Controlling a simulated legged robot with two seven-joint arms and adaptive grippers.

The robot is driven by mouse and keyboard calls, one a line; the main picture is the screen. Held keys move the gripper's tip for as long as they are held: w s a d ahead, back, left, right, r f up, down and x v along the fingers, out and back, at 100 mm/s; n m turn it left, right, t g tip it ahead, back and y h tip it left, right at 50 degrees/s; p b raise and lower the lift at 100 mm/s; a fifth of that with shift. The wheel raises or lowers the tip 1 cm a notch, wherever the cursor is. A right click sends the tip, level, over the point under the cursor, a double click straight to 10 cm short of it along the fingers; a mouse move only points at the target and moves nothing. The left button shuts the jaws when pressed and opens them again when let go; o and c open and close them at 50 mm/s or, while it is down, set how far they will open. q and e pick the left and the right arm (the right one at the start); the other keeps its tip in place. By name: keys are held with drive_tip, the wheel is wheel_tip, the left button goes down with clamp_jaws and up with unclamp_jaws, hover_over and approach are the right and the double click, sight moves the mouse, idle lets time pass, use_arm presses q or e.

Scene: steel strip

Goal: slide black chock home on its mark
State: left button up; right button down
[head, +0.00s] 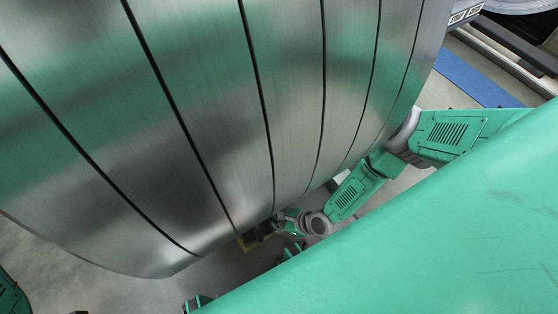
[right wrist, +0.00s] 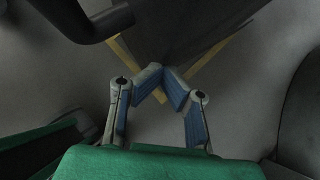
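The black chock (head: 264,231) is a small dark block on the floor at the lower edge of the steel coil in the head view. In the right wrist view the chock (right wrist: 190,35) is a dark mass just beyond my fingertips. My left gripper is out of view.
The large steel coil (head: 215,110), slit into several strips, fills the head view and overhangs the chock. A dark rounded bar (right wrist: 85,22) crosses the upper left of the right wrist view. Grey floor (head: 225,272) is open in front of the mark.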

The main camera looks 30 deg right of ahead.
drive_tip(key=shift+w+a+r, duration=0.15)
drive_tip(key=shift+w+r, duration=0.1)
drive_tip(key=shift+w, duration=0.15)
drive_tip(key=v, duration=1.2)
drive_tip(key=shift+s+f, duration=0.25)
drive_tip(key=shift+s, duration=0.1)
